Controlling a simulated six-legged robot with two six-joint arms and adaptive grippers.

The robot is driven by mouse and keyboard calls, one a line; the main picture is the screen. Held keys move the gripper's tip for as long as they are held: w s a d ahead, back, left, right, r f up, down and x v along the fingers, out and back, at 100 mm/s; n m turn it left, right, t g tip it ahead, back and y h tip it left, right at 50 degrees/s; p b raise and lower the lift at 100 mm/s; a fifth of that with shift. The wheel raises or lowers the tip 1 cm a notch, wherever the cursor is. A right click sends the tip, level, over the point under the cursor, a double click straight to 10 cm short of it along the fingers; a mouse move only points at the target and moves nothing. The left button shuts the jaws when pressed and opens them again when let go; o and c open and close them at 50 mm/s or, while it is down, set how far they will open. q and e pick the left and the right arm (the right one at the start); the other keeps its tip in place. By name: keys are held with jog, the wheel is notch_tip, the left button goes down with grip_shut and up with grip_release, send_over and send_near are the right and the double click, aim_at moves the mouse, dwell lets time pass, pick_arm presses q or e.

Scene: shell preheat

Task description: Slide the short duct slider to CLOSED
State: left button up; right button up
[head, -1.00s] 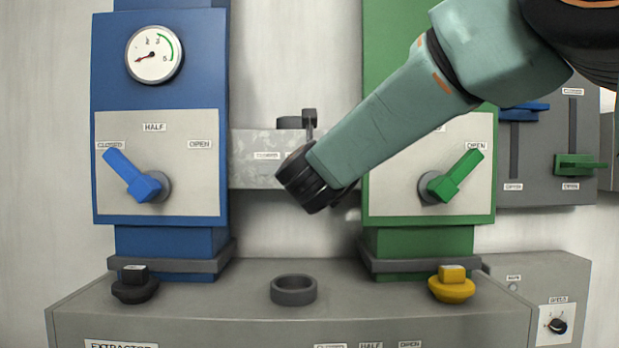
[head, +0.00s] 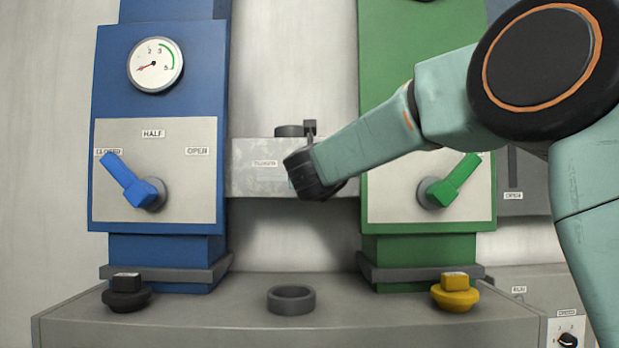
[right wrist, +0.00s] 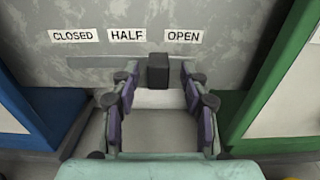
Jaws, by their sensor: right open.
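The short duct (head: 250,180) is a grey metal box between the blue and green columns. In the right wrist view its face (right wrist: 225,60) carries the labels CLOSED, HALF and OPEN above a dark horizontal slot (right wrist: 95,62). The slider, a black block (right wrist: 157,75), appears below the gap between HALF and OPEN. My right gripper (right wrist: 158,72) is open, with one finger on each side of the block and visible gaps between. In the head view my right gripper (head: 308,176) is in front of the duct and hides the slider. My left gripper is not in view.
The blue column (head: 105,75) has a gauge and a blue lever (head: 132,182). The green column (head: 380,80) has a green lever (head: 450,182). Below, the grey extractor top (head: 210,315) bears a black knob (head: 127,294), a dark ring (head: 291,299) and a yellow knob (head: 455,294).

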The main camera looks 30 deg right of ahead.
jog(key=shift+a+r, duration=0.1)
jog(key=shift+s+a+r, duration=0.15)
jog(key=shift+s+a, duration=0.05)
jog(key=shift+a, duration=0.1)
jog(key=shift+c, duration=1.3)
jog(key=shift+w+d+f, duration=0.15)
jog(key=shift+d+f, duration=0.05)
jog(key=shift+d, duration=0.15)
jog(key=c, duration=0.4)
jog(key=shift+a, duration=0.1)
grip_shut()
